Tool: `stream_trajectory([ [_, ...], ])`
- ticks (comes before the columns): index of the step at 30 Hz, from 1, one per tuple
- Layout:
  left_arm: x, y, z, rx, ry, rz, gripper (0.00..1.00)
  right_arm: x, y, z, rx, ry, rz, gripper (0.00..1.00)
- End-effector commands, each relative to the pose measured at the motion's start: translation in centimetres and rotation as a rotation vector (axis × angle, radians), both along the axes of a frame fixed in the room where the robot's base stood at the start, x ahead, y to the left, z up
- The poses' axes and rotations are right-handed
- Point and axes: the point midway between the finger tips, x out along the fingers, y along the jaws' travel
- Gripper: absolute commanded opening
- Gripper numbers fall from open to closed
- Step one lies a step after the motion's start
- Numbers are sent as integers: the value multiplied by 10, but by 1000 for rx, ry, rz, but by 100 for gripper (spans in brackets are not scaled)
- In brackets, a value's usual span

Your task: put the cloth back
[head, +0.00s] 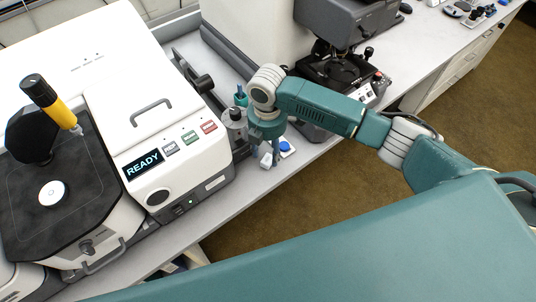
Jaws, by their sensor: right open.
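My right gripper (270,160) reaches in from the right and points down at the front edge of the bench, just right of the white instrument. Its fingers are apart. A small white piece (265,159) shows at the fingertips; I cannot tell whether it is cloth or part of the gripper. A small white item with a blue top (286,147) lies on the bench just right of the fingers. No cloth can be made out for certain. My left gripper is not in view.
The white instrument (160,130) with a READY display stands left of the gripper. A grey-capped bottle (234,124) stands close beside the gripper. A dark microscope (345,65) stands behind. The bench front (325,146) is narrow, with the brown floor below.

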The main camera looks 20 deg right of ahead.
Motion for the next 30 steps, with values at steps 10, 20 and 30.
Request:
stream_trajectory([
  [10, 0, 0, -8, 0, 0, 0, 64, 1, 1, 72, 1, -3, -1, 47],
  [20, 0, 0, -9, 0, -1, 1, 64, 0, 1, 92, 0, 1, -1, 47],
  [30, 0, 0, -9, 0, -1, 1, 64, 0, 1, 91, 0, 1, -1, 47],
])
